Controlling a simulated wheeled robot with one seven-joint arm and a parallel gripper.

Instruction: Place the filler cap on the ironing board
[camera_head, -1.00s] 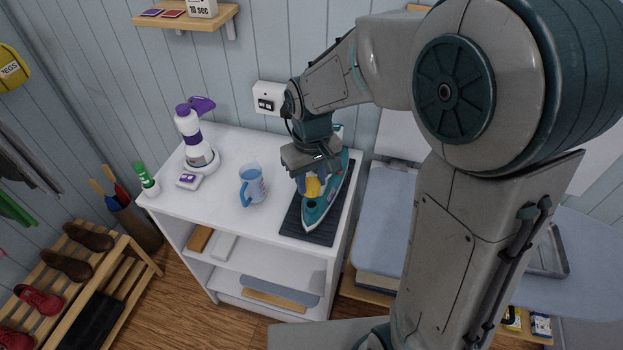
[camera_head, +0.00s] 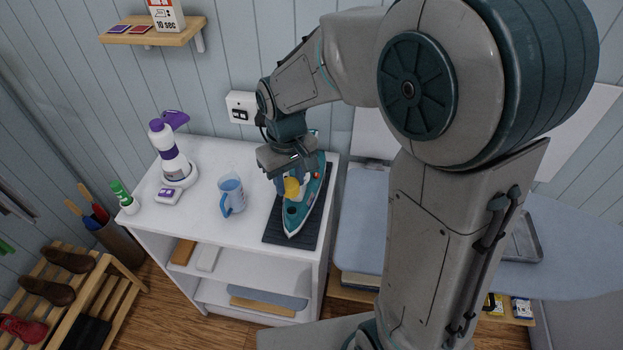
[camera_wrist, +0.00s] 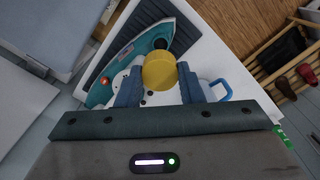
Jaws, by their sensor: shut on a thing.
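The yellow filler cap (camera_head: 291,187) is held between the fingers of my gripper (camera_head: 284,184), just above the teal and white iron (camera_head: 300,215). In the wrist view the round cap (camera_wrist: 160,70) sits between the two blue-grey fingertips (camera_wrist: 158,84), with the iron (camera_wrist: 113,79) behind it. The iron lies on a dark ribbed mat (camera_head: 276,236) on the white cabinet. The light blue ironing board (camera_head: 362,220) is to the right, partly hidden behind my arm.
A blue-handled measuring jug (camera_head: 231,194) stands on the cabinet left of the iron. A metal tray (camera_head: 524,240) lies at the right, on the board's far part.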

